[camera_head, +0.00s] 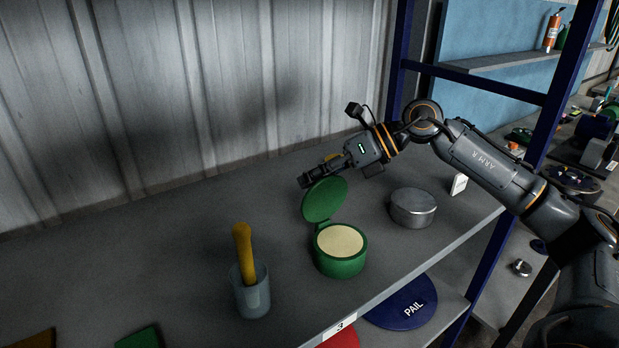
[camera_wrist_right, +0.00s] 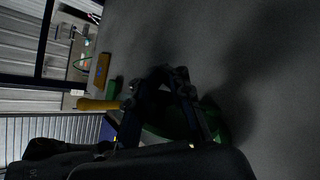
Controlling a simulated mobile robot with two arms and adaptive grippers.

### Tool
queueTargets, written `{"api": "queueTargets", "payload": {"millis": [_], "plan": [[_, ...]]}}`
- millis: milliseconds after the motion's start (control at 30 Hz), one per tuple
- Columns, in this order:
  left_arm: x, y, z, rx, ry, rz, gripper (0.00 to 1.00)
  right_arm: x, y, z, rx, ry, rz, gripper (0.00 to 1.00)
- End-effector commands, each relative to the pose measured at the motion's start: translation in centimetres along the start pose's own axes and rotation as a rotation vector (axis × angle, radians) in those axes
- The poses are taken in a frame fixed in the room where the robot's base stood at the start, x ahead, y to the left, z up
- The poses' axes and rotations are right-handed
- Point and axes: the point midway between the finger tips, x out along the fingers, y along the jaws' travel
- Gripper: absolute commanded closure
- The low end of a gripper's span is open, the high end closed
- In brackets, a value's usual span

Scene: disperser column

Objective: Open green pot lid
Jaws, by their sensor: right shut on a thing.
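The green pot (camera_head: 341,262) stands on the grey shelf, full of a pale cream-coloured substance. Its green lid (camera_head: 325,200) is swung up on the back left side of the rim, steeply tilted, and the pot's mouth is uncovered. My right gripper (camera_head: 306,181) is at the lid's upper edge and shut on it. In the right wrist view the dark fingers (camera_wrist_right: 163,82) show, with part of the green lid (camera_wrist_right: 217,122) in shadow behind them; the contact is too dark to see clearly. My left gripper is in neither view.
A grey cup (camera_head: 251,296) with a yellow-handled tool (camera_head: 243,252) stands left of the pot. A round metal tin (camera_head: 413,208) and a small white card (camera_head: 459,184) are to the right. The shelf's back left is clear; a corrugated wall (camera_head: 130,90) closes it off.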

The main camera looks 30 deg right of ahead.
Motion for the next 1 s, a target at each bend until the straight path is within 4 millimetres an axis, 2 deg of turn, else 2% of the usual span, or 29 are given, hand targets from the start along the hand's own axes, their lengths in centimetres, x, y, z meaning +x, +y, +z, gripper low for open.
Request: {"api": "queueTargets", "payload": {"millis": [33, 433, 467, 567, 1000], "plan": [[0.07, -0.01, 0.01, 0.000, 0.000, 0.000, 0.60, 0.12, -0.62, -0.39, 0.006, 0.009, -0.012, 1.00], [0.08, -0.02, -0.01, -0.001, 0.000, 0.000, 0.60, 0.23, -0.64, -0.57, 0.007, 0.014, -0.011, 1.00], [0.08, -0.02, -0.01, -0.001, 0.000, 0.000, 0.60, 0.23, -0.64, -0.58, 0.007, 0.014, -0.011, 0.80], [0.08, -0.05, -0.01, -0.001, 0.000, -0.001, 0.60, 0.24, -0.59, -0.56, 0.006, 0.014, -0.010, 0.59], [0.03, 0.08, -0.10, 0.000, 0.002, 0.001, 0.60, 0.10, -0.24, -0.23, 0.001, 0.006, -0.005, 0.58]]}}
